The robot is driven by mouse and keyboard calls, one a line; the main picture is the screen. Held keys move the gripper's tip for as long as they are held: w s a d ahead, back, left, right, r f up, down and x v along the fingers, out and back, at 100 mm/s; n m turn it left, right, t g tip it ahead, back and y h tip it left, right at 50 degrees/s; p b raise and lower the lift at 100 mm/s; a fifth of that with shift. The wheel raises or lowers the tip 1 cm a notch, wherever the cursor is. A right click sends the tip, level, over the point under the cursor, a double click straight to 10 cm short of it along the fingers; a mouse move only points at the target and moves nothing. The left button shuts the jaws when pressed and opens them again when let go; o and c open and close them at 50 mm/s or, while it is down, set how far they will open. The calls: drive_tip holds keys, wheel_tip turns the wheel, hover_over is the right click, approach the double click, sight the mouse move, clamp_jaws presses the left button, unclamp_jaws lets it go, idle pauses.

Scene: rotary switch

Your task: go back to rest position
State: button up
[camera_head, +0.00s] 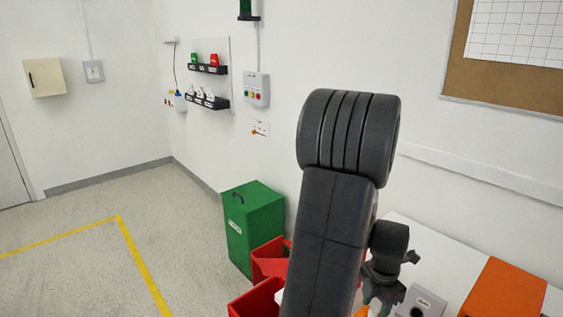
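My arm rises through the middle of the view. My gripper (384,299) hangs at its right side, above the white table (408,225). It is small and partly covered by the arm, so I cannot tell if its fingers are open or shut. A grey box with a label and a dark round part (421,302), perhaps the rotary switch, sits on the table just right of the gripper, cut by the bottom edge. I cannot tell whether the gripper touches it.
An orange panel (506,291) lies on the table at right. Red bins (262,299) and a green cabinet (254,224) stand left of the arm. A control box (256,89) and shelves (208,102) hang on the wall. Floor with a yellow line (139,262) is clear at left.

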drive_tip(key=shift+r, duration=0.45)
drive_tip(key=shift+f, duration=0.1)
